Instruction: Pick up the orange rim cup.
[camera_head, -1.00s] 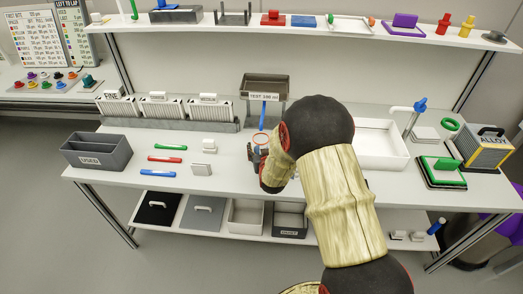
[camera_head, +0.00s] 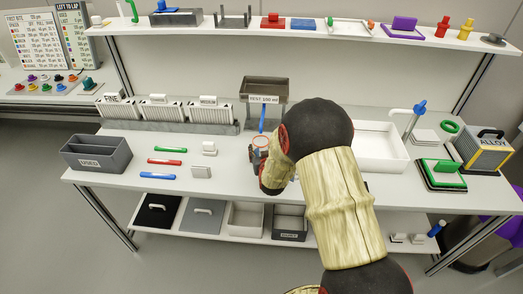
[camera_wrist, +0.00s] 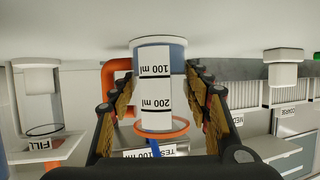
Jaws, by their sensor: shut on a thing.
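The orange rim cup (camera_wrist: 155,90) is upside down in the wrist view, a clear-to-blue body with a white scale reading 100 ml and 200 ml. Its orange handle shows at the left. My gripper (camera_wrist: 158,98) has one finger on each side of the cup and is shut on its body. I cannot tell whether the cup's base touches the table.
A stand labelled TEST 100 ml (camera_head: 264,91) with a blue rod (camera_head: 262,118) is right behind the cup. Labelled racks (camera_head: 160,108) stand behind left. A white basin (camera_head: 378,147) is to the right. Pens (camera_head: 165,161) and a grey USED bin (camera_head: 97,152) lie left.

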